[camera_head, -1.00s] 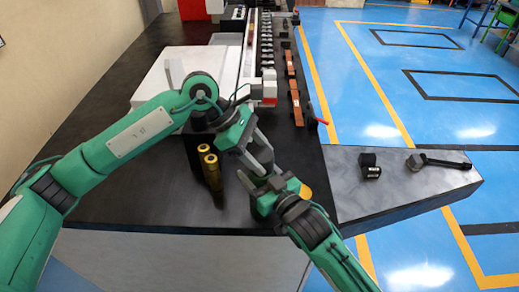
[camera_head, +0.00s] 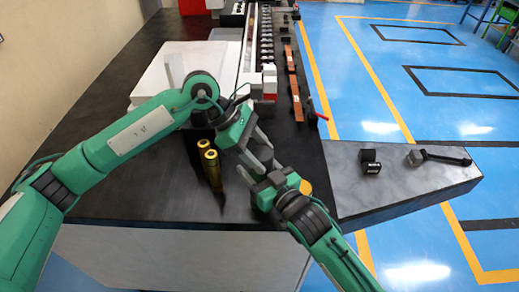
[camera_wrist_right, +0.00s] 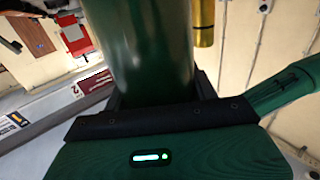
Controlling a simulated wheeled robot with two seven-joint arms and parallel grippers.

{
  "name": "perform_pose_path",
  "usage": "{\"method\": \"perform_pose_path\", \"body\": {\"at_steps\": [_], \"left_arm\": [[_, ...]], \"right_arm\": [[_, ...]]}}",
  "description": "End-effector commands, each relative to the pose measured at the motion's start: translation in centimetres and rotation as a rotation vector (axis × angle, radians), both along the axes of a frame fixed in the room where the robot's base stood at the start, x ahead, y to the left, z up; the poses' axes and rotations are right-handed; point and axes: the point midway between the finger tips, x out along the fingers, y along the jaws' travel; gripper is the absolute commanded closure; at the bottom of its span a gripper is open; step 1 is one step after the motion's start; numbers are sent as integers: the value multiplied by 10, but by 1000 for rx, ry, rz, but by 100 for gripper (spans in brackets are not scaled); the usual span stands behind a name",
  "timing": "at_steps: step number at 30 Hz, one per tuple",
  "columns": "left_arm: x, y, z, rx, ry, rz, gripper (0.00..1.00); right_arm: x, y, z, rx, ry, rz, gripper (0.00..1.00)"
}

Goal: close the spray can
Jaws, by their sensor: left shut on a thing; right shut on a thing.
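A glossy dark green cylinder, which looks like the spray can (camera_wrist_right: 145,50), fills the middle of the right wrist view. It stands between the dark fingers of my right gripper (camera_wrist_right: 158,92), which is shut on it. In the head view my right gripper (camera_head: 265,182) is low over the front of the dark table. My left gripper (camera_head: 260,152) reaches down to meet it and is shut. What the left one holds is hidden, and I cannot make out the can's top or cap.
Two gold cylinders (camera_head: 213,172) stand on the dark table (camera_head: 130,200), left of the grippers. A black block (camera_head: 369,160) and a dark hammer-like tool (camera_head: 440,158) lie on the grey slab at right. A white box (camera_head: 175,70) and a row of machine parts stand behind.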

Motion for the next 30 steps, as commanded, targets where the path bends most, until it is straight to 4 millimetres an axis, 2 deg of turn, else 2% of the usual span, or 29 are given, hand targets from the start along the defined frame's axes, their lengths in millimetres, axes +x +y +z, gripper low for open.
{"method": "perform_pose_path", "body": {"at_steps": [6, 7, 10, 11, 22, 30], "left_arm": [[0, 0, -4, 0, 1, 1, 67], [0, 0, -4, 0, 1, 1, 42], [0, 0, -4, 0, 1, 1, 22], [0, 0, -4, 0, 1, 1, 20], [2, 5, 1, 0, -1, 2, 20], [10, 36, 41, -1, -2, 3, 20]], "right_arm": [[0, 0, 0, 0, 0, 0, 83], [0, 0, 0, -1, 1, 0, 83], [0, 0, 0, 0, 0, 0, 83], [0, 0, 0, 0, 0, 0, 83], [0, 0, 0, -1, 1, 0, 83], [0, 0, 0, -1, 1, 0, 83]]}}
